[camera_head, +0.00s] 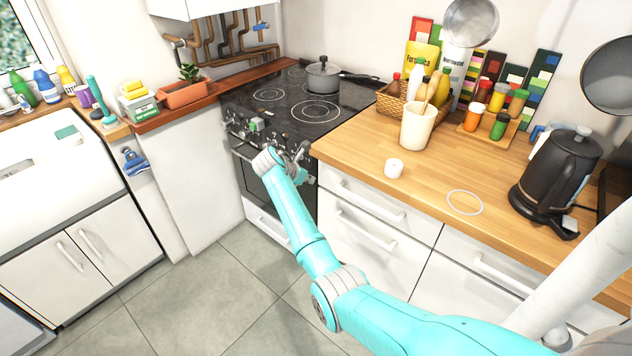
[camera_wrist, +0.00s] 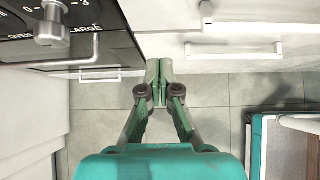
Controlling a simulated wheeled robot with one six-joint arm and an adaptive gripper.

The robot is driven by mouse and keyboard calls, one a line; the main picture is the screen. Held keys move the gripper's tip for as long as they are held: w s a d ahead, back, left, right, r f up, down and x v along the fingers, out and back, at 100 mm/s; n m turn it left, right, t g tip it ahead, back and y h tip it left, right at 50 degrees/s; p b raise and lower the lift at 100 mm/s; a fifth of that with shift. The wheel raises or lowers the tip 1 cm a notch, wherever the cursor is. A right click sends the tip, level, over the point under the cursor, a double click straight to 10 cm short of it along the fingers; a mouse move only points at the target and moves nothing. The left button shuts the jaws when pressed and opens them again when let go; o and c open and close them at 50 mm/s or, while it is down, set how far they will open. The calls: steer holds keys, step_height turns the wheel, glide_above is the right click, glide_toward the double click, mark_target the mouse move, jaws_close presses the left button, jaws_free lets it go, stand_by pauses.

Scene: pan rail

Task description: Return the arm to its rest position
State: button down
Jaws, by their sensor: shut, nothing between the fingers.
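My turquoise arm reaches from the lower right across the head view toward the stove front. My gripper (camera_head: 303,152) is in front of the stove's control panel, beside the counter's corner. In the wrist view my gripper (camera_wrist: 160,66) is shut and empty, its fingertips together. In that view it is over the floor, near the oven front and the white drawers. I cannot tell whether it touches the stove front.
The stove (camera_head: 330,108) carries a lidded grey pot (camera_head: 322,78). The wooden counter (camera_head: 430,180) holds a cream utensil pot (camera_head: 417,126), a small white cup (camera_head: 394,168), and a black kettle (camera_head: 560,170). Pans hang at upper right. The tiled floor (camera_head: 215,290) is clear.

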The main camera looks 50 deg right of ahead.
steer(key=v, duration=0.3)
steer(key=shift+a+r, duration=0.1)
steer(key=shift+r, duration=0.05)
